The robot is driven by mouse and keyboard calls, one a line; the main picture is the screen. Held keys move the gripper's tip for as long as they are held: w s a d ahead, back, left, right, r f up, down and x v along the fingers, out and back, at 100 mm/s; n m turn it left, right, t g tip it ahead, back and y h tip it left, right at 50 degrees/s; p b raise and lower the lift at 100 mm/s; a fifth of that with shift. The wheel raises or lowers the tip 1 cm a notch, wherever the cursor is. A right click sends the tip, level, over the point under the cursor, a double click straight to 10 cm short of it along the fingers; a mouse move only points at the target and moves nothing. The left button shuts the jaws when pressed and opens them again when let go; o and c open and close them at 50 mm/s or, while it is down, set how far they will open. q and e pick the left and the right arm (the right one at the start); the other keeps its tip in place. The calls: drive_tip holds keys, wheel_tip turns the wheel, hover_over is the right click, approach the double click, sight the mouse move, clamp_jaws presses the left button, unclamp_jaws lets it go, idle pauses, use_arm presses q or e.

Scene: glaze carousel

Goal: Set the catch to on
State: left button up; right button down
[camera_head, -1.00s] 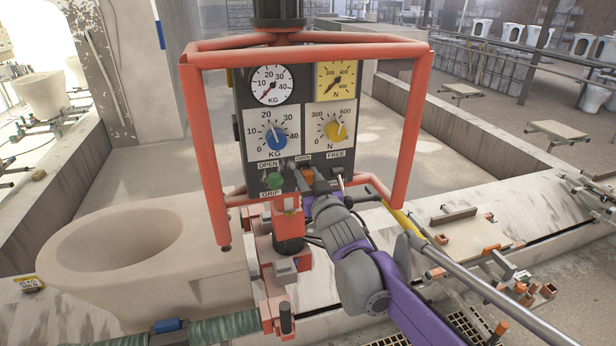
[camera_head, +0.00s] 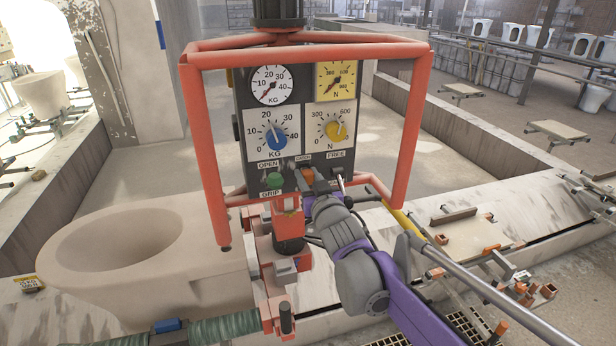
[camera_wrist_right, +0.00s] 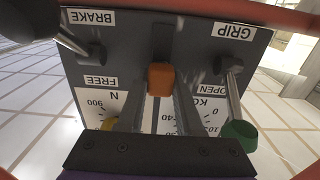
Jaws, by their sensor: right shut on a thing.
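The catch is a small orange knob (camera_head: 308,175) low on the dark control panel (camera_head: 290,108), under a small label too small to read surely. In the right wrist view the orange knob (camera_wrist_right: 161,78) sits between the fingertips, over a dark slot. My right gripper (camera_head: 311,190) is shut on it, coming from below and the front; its fingers (camera_wrist_right: 161,98) flank the knob in the wrist view. Part of the catch is hidden by the fingers. My left gripper is not in view.
A green-knobbed lever (camera_head: 274,180), labelled open and grip, stands close left of the catch. A brake lever (camera_wrist_right: 75,40) stands on its other side. A red tubular frame (camera_head: 212,150) surrounds the panel. A large beige basin (camera_head: 120,245) is at left.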

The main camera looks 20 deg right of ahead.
drive_tip(key=shift+f, duration=0.1)
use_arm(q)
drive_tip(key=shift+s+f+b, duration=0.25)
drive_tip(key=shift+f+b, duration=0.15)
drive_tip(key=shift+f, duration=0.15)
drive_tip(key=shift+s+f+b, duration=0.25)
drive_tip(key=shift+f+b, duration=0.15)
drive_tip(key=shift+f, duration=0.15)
use_arm(e)
wheel_tip(320, 180, down, 4)
drive_tip(key=shift+f, duration=0.15)
drive_tip(key=c, duration=0.6)
unclamp_jaws()
drive_tip(key=shift+o, duration=0.2)
drive_tip(key=shift+s, duration=0.1)
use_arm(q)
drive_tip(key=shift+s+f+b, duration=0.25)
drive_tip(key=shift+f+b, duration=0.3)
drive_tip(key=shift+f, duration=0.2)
use_arm(e)
drive_tip(key=s, duration=1)
drive_tip(key=shift+s+d, duration=0.15)
drive_tip(key=shift+s, duration=0.2)
